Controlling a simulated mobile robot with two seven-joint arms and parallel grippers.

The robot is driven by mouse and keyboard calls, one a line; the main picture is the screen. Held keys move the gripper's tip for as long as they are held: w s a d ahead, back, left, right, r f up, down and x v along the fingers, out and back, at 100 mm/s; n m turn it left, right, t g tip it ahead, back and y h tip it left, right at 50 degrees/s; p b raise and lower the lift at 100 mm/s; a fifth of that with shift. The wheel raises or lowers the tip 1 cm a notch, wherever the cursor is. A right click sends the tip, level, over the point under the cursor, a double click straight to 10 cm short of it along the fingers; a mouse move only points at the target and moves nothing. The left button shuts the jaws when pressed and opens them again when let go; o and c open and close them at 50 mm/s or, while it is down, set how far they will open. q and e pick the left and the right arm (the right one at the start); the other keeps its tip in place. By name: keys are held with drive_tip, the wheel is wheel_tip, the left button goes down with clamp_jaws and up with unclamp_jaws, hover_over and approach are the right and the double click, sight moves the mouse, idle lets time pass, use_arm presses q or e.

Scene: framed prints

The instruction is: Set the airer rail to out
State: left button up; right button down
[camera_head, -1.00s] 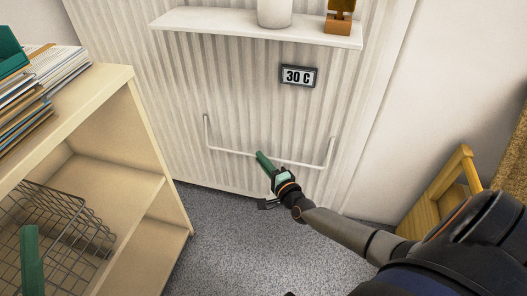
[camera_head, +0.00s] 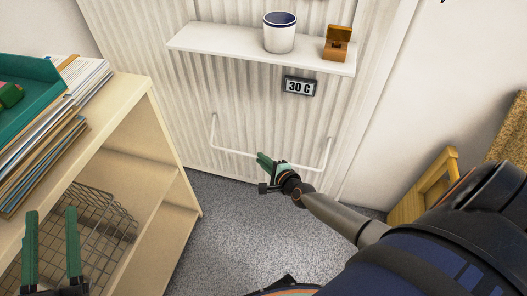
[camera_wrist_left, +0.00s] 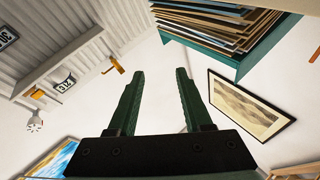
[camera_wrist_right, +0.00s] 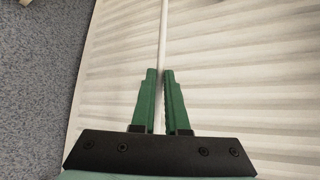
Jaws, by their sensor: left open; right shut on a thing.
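The airer rail is a thin white U-shaped bar (camera_head: 232,151) on the lower part of the ribbed white radiator panel (camera_head: 240,95). In the head view my right gripper (camera_head: 264,160) is at the rail's front bar. The right wrist view shows its green fingers (camera_wrist_right: 160,88) shut on the white bar (camera_wrist_right: 163,35), which runs between them. My left gripper (camera_head: 52,245) is open and empty at the lower left, in front of the shelf unit. The left wrist view shows its two fingers (camera_wrist_left: 160,90) apart with nothing between.
A white shelf (camera_head: 255,50) above holds a cup (camera_head: 280,35) and a small wooden box (camera_head: 338,43). A 30 C display (camera_head: 299,87) hangs below it. A bookcase (camera_head: 140,120) with papers and a wire basket (camera_head: 95,225) stands left. A yellow wooden chair (camera_head: 425,190) stands right. Grey carpet is clear.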

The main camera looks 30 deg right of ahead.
use_arm(q)
drive_tip(key=s+f+n+g+y+p, duration=0.2)
drive_tip(key=s+f+g+p, duration=0.3)
drive_tip(key=f, duration=0.8)
drive_tip(key=s+f+n+g+y, duration=0.2)
drive_tip(key=f+g, duration=0.5)
drive_tip(key=f, duration=0.5)
wheel_tip(320, 180, up, 10)
drive_tip(key=s+a+n+t+y+p, duration=0.1)
drive_tip(key=a+p, duration=0.2)
drive_tip(key=p, duration=1.1)
drive_tip(key=shift+s+p, duration=0.15)
drive_tip(key=shift+p, duration=0.15)
use_arm(e)
wheel_tip(320, 180, up, 10)
drive_tip(key=s+a+m+g+y, duration=0.1)
drive_tip(key=a+m+g+y, duration=0.1)
drive_tip(key=m+g+y, duration=0.2)
drive_tip(key=shift+s+r+m+g+y, duration=0.3)
drive_tip(key=shift+s+g, duration=0.1)
drive_tip(key=shift+g, duration=0.6)
drive_tip(key=shift+w, duration=0.1)
